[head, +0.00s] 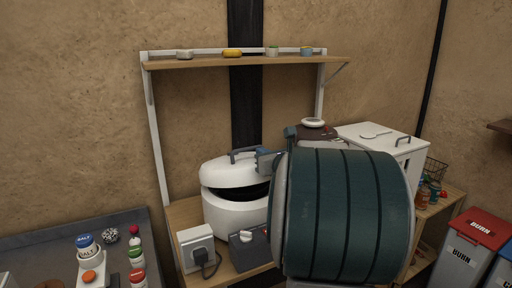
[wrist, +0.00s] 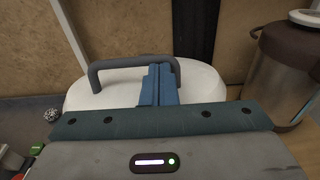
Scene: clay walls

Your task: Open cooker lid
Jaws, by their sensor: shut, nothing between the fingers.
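The white cooker (head: 232,216) stands on a wooden shelf unit. Its white lid (head: 228,173) is tilted partly up, with a dark gap between lid and body that is wider at the right. The lid's grey handle (head: 243,150) stands on top; the handle also shows in the wrist view (wrist: 118,65). My gripper (head: 268,158) is at the right end of the handle, and its blue fingers (wrist: 158,84) are together with nothing between them. I cannot tell whether the fingers touch the handle. My arm hides the cooker's right side.
An upper shelf (head: 220,62) with small jars runs above the cooker. A power outlet box (head: 197,249) and a dark knobbed box (head: 250,248) stand in front. A white bin (head: 385,140) and a brown-lidded metal pot (wrist: 285,75) stand to the right.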

